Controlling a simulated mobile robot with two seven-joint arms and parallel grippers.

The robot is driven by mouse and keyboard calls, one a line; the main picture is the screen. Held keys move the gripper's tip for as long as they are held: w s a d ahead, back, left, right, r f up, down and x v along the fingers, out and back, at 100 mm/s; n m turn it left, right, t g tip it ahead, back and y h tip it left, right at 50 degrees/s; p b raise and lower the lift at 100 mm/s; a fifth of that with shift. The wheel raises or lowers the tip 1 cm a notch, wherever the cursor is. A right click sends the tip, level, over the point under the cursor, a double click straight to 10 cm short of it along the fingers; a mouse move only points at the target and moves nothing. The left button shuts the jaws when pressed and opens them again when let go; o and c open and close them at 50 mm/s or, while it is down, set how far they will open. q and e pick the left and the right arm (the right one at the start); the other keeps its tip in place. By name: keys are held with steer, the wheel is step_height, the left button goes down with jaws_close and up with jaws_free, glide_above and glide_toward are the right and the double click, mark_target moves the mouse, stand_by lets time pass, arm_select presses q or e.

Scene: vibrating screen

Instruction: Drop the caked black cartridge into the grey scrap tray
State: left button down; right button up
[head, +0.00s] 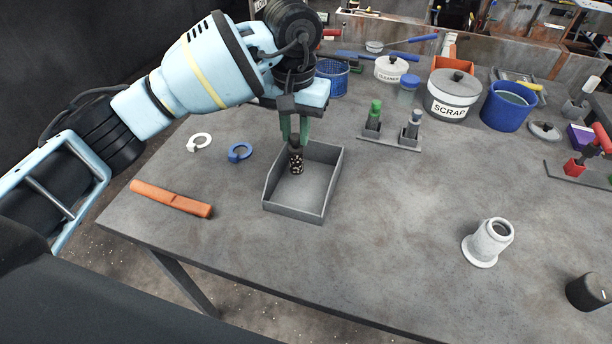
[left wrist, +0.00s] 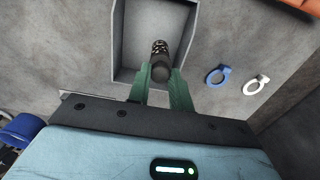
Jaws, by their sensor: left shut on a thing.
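My left gripper (head: 295,138) is shut on the black cartridge (head: 297,165), which hangs upright with pale caked specks on its lower part. It is held over the grey scrap tray (head: 294,213), inside the outline of its walls in the head view. I cannot tell whether its lower end touches the tray floor. In the left wrist view the cartridge (left wrist: 160,62) sits between the green fingers of the gripper (left wrist: 162,82), with the tray (left wrist: 120,40) beyond it. The tray looks otherwise empty. My right gripper is not in view.
A blue ring (head: 240,152), a white ring (head: 199,142) and an orange bar (head: 171,198) lie left of the tray. A holder with green and grey-topped cartridges (head: 390,138) stands to the right. A white SCRAP pot (head: 451,97) is farther back.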

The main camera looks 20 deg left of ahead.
arm_select(q)
steer(key=shift+f, duration=0.8)
steer(key=c, duration=1.2)
jaws_free()
steer(key=shift+r, duration=0.2)
step_height(320, 180, up, 7)
steer(key=shift+f+b, duration=0.2)
steer(key=shift+b, duration=0.2)
steer(key=shift+r, duration=0.4)
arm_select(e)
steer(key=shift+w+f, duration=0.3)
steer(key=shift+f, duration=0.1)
